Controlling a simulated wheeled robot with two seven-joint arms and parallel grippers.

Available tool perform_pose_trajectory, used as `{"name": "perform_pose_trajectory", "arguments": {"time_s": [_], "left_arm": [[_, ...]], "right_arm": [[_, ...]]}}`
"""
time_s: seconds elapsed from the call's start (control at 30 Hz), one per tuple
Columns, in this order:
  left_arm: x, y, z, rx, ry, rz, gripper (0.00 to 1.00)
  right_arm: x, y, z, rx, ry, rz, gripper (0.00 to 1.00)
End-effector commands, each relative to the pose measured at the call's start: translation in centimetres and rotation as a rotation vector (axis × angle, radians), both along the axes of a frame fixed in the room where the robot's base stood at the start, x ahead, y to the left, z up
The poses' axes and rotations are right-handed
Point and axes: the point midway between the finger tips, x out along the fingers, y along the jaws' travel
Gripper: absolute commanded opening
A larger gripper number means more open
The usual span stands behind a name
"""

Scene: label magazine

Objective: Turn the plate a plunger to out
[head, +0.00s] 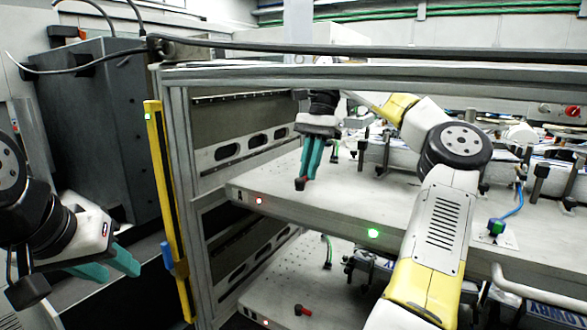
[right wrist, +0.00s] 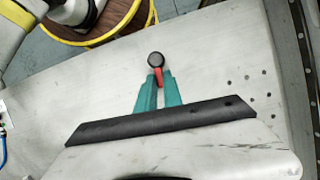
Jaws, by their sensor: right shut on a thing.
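The upper plate, plate A (head: 330,205), is a grey slab in the rack with an "A" near its left front corner. Its plunger (head: 299,184) stands at that corner, with only a small dark and red part showing below my fingers. In the right wrist view the plunger (right wrist: 158,76) shows a red lever and a round dark knob between the teal fingertips. My right gripper (head: 307,178) points down and is shut on it. My left gripper (head: 120,270) is at the far left, away from the rack, its teal fingers apart and empty.
A lower plate (head: 275,295) carries another red-handled plunger (head: 303,310). A yellow post (head: 168,205) stands left of the rack. Fixtures and a blue cable (head: 513,208) occupy the right side.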

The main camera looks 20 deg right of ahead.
Motion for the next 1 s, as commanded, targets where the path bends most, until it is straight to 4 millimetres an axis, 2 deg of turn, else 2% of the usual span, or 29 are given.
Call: {"name": "perform_pose_trajectory", "arguments": {"time_s": [0.4, 0.9, 0.93, 1.0], "left_arm": [[0.00, 0.00, 0.00, 0.000, 0.000, 0.000, 0.36], [0.00, 0.00, 0.00, 0.000, 0.000, 0.000, 0.36], [0.00, 0.00, 0.00, 0.000, 0.000, 0.000, 0.36], [0.00, 0.00, 0.00, 0.000, 0.000, 0.000, 0.36]], "right_arm": [[0.50, 0.48, 0.08, -0.001, -0.002, 0.174, 0.00], [0.51, 0.55, 0.07, 0.001, -0.001, 0.193, 0.00], [0.51, 0.55, 0.07, 0.001, -0.001, 0.193, 0.13], [0.51, 0.55, 0.07, 0.001, -0.001, 0.193, 0.27]]}}
